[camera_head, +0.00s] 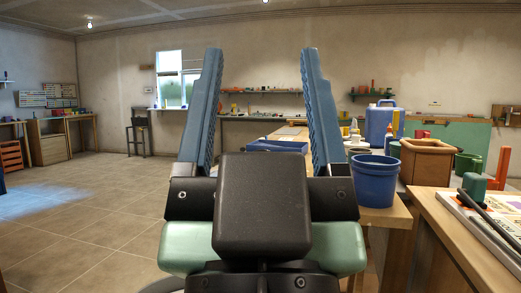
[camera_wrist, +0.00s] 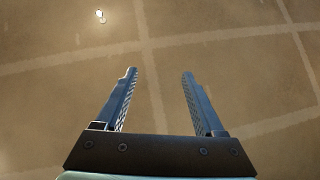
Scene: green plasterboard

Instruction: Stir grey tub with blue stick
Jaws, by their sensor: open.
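My gripper (camera_head: 260,52) is open and empty, raised in the middle of the head view with its two blue fingers wide apart. The wrist view shows the same open fingers (camera_wrist: 159,74) above bare floor tiles. I cannot make out a grey tub or a blue stick with certainty. A dark-rimmed round container behind the blue bucket (camera_head: 374,184) is mostly hidden, so its colour is unclear. My gripper touches none of the objects on the tables.
The crowded table at right holds a brown square pot (camera_head: 426,163), a large blue jug (camera_head: 380,124) and a blue tray (camera_head: 277,146). A nearer table has a green cylinder (camera_head: 474,187) and dark rods (camera_head: 489,229). The tiled floor (camera_head: 90,215) at left is clear.

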